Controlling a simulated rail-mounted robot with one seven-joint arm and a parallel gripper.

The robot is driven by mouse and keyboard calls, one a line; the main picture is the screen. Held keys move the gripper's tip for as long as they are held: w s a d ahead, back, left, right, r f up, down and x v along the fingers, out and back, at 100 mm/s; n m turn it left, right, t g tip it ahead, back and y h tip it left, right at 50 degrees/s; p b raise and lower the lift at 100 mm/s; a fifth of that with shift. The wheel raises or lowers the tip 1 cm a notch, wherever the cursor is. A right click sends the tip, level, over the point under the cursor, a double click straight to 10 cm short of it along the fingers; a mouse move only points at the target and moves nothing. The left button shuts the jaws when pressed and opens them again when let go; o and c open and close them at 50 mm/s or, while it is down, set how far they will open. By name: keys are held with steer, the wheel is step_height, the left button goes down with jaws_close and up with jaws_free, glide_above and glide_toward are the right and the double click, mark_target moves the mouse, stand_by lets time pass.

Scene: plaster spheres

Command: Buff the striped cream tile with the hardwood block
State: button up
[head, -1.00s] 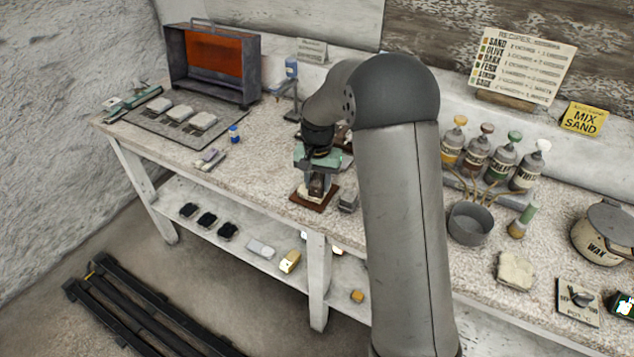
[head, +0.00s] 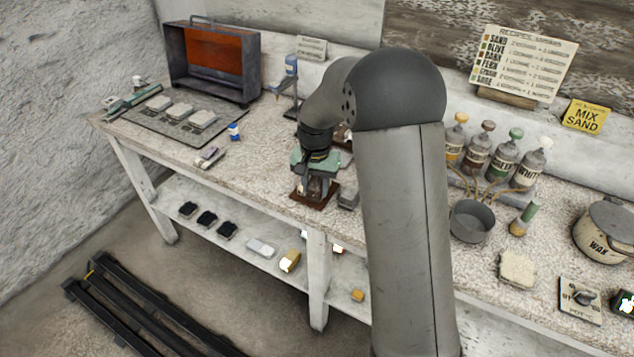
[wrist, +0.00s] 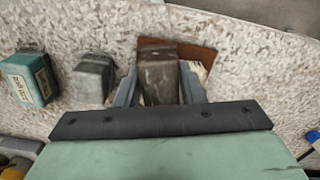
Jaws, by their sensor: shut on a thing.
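My gripper (wrist: 158,88) is shut on a dark brown block (wrist: 158,76), which looks like the hardwood block. In the head view my gripper (head: 315,186) is low over a reddish-brown board (head: 300,194) near the bench's front edge. The board (wrist: 205,53) also shows behind the block in the wrist view. A cream piece (wrist: 201,70), apparently the tile, peeks out beside the right finger. The block and my gripper hide most of it. I cannot tell whether the block touches it.
A grey block (wrist: 92,78) and a green labelled box (wrist: 28,78) stand left of my gripper in the wrist view. Pale tiles lie on a grey mat (head: 150,124) at the left. A metal pot (head: 472,222) and several bottles stand at the right.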

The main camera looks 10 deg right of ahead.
steer(key=shift+w+d+p, duration=0.3)
steer(key=shift+w+d, duration=0.1)
steer(key=shift+w, duration=0.35)
steer(key=shift+w+d+p, duration=0.25)
steer(key=shift+w+d, duration=0.15)
steer(key=shift+w, duration=0.3)
steer(key=shift+s+a+b, duration=0.3)
steer(key=shift+s+a, duration=0.15)
steer(key=shift+s, duration=0.35)
steer(key=shift+s+a+b, duration=0.25)
steer(key=shift+s+a, duration=0.15)
steer(key=shift+s, duration=0.4)
steer(key=shift+w+d+r+p, duration=0.45)
steer(key=shift+w+r+p, duration=0.3)
steer(key=shift+w, duration=0.1)
steer(key=shift+f, duration=0.1)
steer(key=shift+f+b, duration=0.55)
steer(key=shift+f, duration=0.15)
